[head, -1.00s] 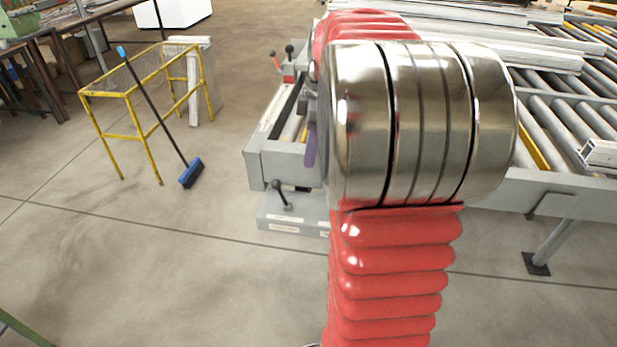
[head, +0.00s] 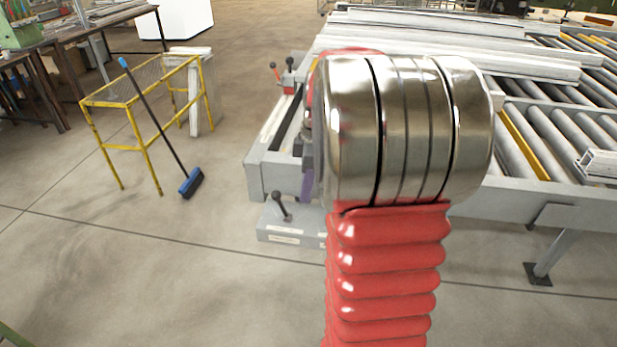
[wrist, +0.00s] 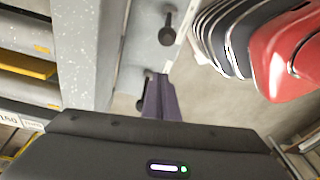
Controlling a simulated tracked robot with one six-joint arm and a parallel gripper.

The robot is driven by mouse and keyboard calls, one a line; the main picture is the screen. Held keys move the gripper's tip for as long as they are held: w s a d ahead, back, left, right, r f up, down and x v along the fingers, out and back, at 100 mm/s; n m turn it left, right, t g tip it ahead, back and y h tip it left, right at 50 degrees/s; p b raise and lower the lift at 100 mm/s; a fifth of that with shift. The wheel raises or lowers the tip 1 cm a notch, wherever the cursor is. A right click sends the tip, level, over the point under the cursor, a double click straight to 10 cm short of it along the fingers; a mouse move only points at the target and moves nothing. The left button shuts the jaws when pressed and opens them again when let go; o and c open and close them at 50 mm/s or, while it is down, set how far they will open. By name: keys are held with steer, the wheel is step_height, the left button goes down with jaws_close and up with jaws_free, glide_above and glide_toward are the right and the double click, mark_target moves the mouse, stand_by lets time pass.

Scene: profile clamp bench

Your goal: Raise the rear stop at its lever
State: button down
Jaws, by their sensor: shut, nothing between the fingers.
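In the head view a black-knobbed lever (head: 279,204) stands on the low grey labelled plate (head: 283,237) at the bench's near end. Another black-knobbed lever (head: 290,68) and a red-knobbed one (head: 274,70) stand at the far end of the clamp. I cannot tell which lever belongs to the rear stop. My gripper (head: 306,187) shows as a purple finger beside the bench end; my arm hides the rest. In the wrist view my gripper (wrist: 158,80) is shut and empty. A black-knobbed lever (wrist: 167,33) lies ahead of its tips, apart from them. A second dark knob (wrist: 142,104) is partly hidden beside the fingers.
A roller table (head: 560,205) carrying pale profiles (head: 440,42) extends right of my arm. A yellow stand (head: 130,103) and a blue broom (head: 190,184) are on the left. The floor between them and the bench is clear.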

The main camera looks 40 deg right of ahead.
steer(key=f, duration=0.3)
steer(key=shift+w+a, duration=0.1)
steer(key=shift+a, duration=0.15)
steer(key=shift+s+d+r, duration=0.35)
steer(key=shift+s+d, duration=0.3)
steer(key=shift+d, duration=0.15)
steer(key=shift+s+d+r, duration=0.3)
steer(key=shift+s+d, duration=0.3)
steer(key=shift+d, duration=0.15)
steer(key=shift+s+d, duration=0.1)
steer(key=shift+s, duration=0.05)
steer(key=shift+s+d+r+t+y, duration=0.25)
steer(key=shift+s+d+t+y, duration=0.35)
steer(key=shift+s+t, duration=0.1)
steer(key=shift+s+d+r+t+y, duration=0.25)
steer(key=shift+s+d+t+y, duration=0.25)
steer(key=shift+s+t+y, duration=0.15)
steer(key=shift+s+d+f+t+y, duration=0.1)
steer(key=shift+s+d+t+y, duration=0.4)
steer(key=shift+s+d+t, duration=0.3)
steer(key=shift+s+d+t+y, duration=0.45)
steer(key=shift+s+t, duration=0.1)
steer(key=shift+s, duration=0.35)
steer(key=shift+s+d+f, duration=0.1)
steer(key=shift+s+d, duration=0.05)
